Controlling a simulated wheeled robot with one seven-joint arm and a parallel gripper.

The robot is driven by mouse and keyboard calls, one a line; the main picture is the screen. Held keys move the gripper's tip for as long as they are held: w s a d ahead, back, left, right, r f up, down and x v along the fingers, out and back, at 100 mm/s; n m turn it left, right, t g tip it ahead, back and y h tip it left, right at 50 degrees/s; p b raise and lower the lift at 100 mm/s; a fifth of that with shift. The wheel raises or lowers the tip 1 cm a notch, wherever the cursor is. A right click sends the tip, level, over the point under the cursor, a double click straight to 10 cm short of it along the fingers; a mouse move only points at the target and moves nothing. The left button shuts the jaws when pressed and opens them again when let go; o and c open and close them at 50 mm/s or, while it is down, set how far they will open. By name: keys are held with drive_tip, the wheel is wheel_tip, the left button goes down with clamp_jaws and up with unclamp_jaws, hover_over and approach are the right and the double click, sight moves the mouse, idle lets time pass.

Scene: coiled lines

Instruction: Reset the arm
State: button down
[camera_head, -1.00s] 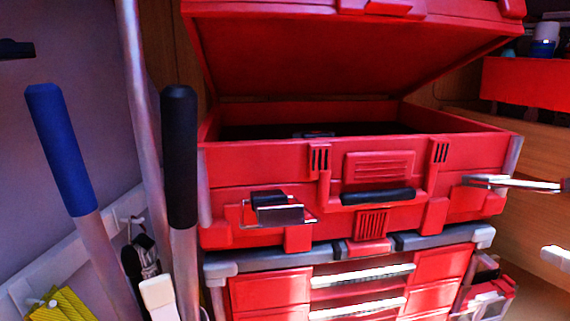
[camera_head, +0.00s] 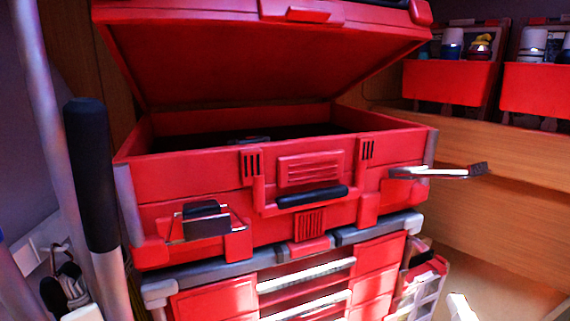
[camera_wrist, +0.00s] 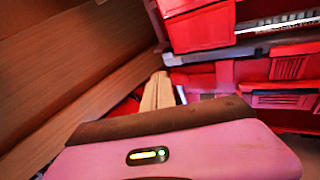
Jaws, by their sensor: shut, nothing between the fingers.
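My gripper (camera_wrist: 158,80) shows in the wrist view, its pale fingers together with nothing between them. Its pink-lit body with a small glowing light fills the bottom of that view. The fingertips point towards a red tool chest, which looks upside down there. I cannot tell whether they touch anything. In the head view a pale piece at the lower right edge may be part of my gripper, but too little shows to be sure.
The red toolbox (camera_head: 200,163) stands with its lid (camera_head: 260,60) raised, on a red drawer cabinet (camera_head: 210,300). A metal latch (camera_head: 440,172) sticks out at its right. Red bins (camera_head: 450,82) stand at right by a wooden wall (camera_head: 500,220). A black-gripped pole (camera_head: 90,175) stands left.

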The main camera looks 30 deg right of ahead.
drive_tip(key=s+a+f+n+g+y, duration=0.1)
drive_tip(key=s+a+f+n+y, duration=0.3)
drive_tip(key=s+a, duration=0.4)
drive_tip(key=s+a+f+n+g+y, duration=0.1)
drive_tip(key=s+a+f+n+y, duration=0.2)
drive_tip(key=a, duration=1.2)
drive_tip(key=s+f+y, duration=0.3)
drive_tip(key=s+f, duration=0.2)
drive_tip(key=s, duration=0.1)
drive_tip(key=shift+s+f+n, duration=0.3)
drive_tip(key=shift+f+n, duration=0.05)
drive_tip(key=shift+n, duration=0.05)
drive_tip(key=shift+a, duration=0.2)
